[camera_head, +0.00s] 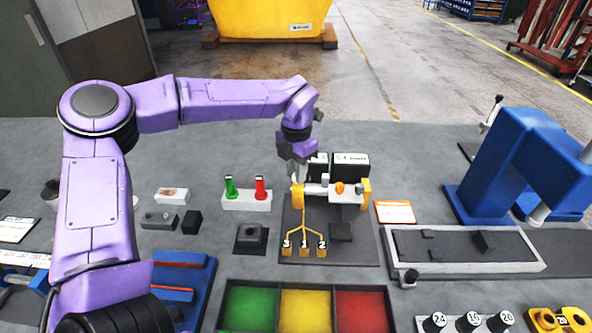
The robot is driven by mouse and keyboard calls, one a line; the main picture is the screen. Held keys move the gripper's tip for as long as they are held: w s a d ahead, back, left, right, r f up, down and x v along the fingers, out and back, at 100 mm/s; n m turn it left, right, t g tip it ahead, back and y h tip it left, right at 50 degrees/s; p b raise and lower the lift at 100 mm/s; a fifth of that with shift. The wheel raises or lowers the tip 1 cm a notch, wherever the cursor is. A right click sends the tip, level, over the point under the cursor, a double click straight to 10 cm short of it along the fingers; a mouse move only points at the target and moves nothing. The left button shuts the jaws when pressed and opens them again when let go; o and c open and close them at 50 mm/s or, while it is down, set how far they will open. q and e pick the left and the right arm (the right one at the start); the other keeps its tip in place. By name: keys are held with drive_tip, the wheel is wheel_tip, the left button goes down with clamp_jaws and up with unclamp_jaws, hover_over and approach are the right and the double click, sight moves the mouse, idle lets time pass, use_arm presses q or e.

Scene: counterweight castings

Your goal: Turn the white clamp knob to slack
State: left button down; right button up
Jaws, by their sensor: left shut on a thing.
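A small clamp fixture (364,192) with yellow end pieces and a white body stands at the back of a dark plate in the middle of the bench. My left gripper (298,175) reaches down to the fixture's left end and is shut on the white clamp knob there. The fingers cover most of the knob, so its angle cannot be told. An orange knob (340,188) sits further right on the fixture. Yellow branching lines run from the fixture's left end down to tags marked 3, 1 and 2 (304,250). My right gripper is not in view.
A black box (351,166) stands close behind the fixture. A blue press (516,165) is at the right. A tray with green, yellow and red compartments (333,310) lies in front.

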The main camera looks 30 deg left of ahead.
use_arm(q)
drive_tip(key=shift+s+f, duration=0.15)
drive_tip(key=c, duration=1)
unclamp_jaws()
wheel_tip(320, 180, up, 11)
drive_tip(key=shift+f+b, duration=0.15)
drive_tip(key=shift+b, duration=0.55)
